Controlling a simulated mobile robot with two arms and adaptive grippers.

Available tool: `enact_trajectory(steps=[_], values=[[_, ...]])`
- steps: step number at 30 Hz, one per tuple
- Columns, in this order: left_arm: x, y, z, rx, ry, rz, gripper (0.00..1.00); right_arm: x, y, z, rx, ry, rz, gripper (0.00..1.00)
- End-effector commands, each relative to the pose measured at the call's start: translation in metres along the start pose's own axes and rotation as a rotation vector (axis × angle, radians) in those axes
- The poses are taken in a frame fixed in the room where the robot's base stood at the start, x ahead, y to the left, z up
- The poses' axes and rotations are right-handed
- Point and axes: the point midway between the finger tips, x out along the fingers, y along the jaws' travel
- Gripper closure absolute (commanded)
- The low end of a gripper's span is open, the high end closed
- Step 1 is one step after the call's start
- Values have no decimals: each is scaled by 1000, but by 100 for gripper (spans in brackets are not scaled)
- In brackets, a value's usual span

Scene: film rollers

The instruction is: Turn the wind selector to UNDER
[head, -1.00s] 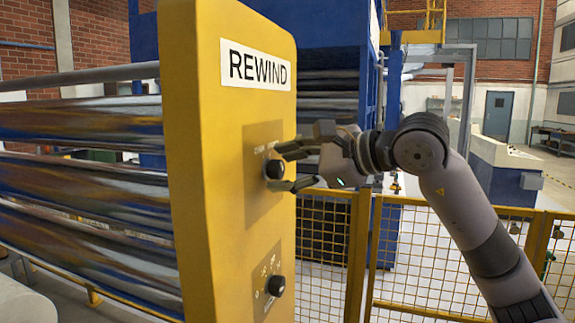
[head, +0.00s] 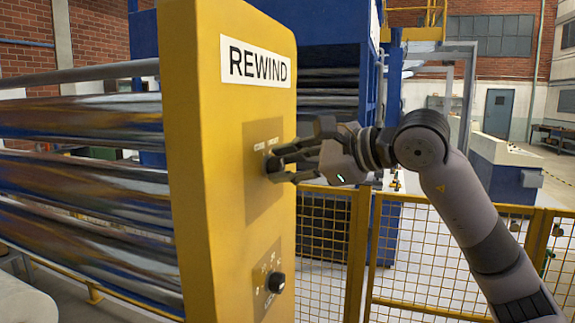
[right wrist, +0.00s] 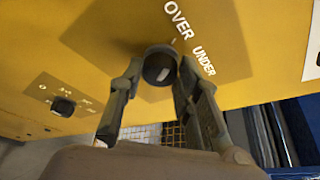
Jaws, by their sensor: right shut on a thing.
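The wind selector is a black round knob (head: 272,165) on the upper plate of the yellow REWIND panel (head: 215,130). My right gripper (head: 278,164) is shut on the knob, with a finger on either side of it. In the right wrist view the knob (right wrist: 160,66) sits between the two fingertips. The words OVER (right wrist: 178,20) and UNDER (right wrist: 204,60) are printed on the plate beside it. A small pale mark above the knob lies near the end of OVER; I cannot tell exactly where the knob points. My left gripper is not in view.
A second black knob (head: 276,282) sits lower on the same panel; it also shows in the right wrist view (right wrist: 63,106). Shiny film rollers (head: 80,180) run left of the panel. A yellow mesh fence (head: 420,265) stands behind my right arm.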

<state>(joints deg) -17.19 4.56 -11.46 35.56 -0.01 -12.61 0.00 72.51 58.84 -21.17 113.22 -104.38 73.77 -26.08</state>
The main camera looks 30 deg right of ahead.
Motion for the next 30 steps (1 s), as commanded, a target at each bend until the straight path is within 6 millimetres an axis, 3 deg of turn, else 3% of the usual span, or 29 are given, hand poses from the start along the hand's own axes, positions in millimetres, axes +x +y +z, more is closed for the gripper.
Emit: enact_trajectory(steps=[11, 30], values=[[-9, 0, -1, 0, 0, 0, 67, 0, -3, 1, 134, 2, 57, 97], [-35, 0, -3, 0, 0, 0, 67, 1, -9, -2, 673, 1, 277, 97]])
